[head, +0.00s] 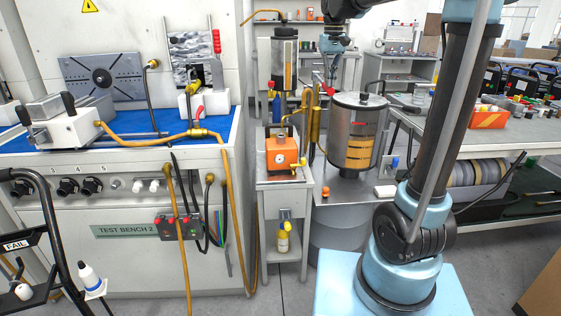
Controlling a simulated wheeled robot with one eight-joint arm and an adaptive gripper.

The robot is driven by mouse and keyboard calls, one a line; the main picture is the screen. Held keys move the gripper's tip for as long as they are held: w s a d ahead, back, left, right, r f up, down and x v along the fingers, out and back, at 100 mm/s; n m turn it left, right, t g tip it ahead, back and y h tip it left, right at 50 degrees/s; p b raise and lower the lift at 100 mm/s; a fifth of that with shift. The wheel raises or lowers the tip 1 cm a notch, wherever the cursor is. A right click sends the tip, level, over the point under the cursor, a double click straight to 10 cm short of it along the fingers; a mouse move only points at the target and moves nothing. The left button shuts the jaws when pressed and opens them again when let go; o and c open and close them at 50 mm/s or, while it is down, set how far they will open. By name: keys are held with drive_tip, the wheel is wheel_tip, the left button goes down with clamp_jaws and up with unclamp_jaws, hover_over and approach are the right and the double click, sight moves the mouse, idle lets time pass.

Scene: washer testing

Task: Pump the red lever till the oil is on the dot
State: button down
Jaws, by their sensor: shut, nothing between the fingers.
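The red lever (329,91) shows in the head view above the brass pump cylinder (314,118), at the left of a steel tank. The steel tank (374,116) has a front window (360,147) with amber oil and dark marks; the dot is too small to tell. My gripper (331,78) hangs down from my blue wrist, just above or beside the red lever. It is small and dark here, and looks shut and empty. I cannot tell whether it touches the lever.
An orange box with a gauge (283,151) stands on a small cabinet left of the tank. A second tank (284,62) with a sight gauge stands behind. Test bench 2 (125,232) is at left; a cluttered table (480,142) is at right.

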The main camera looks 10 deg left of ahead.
sight(329, 89)
wheel_tip(329, 89, up, 8)
drive_tip(key=shift+f, duration=0.2)
idle(0.3)
idle(0.8)
drive_tip(key=shift+f, duration=5.85)
wheel_tip(329, 89, up, 12)
drive_tip(key=shift+f, duration=0.15)
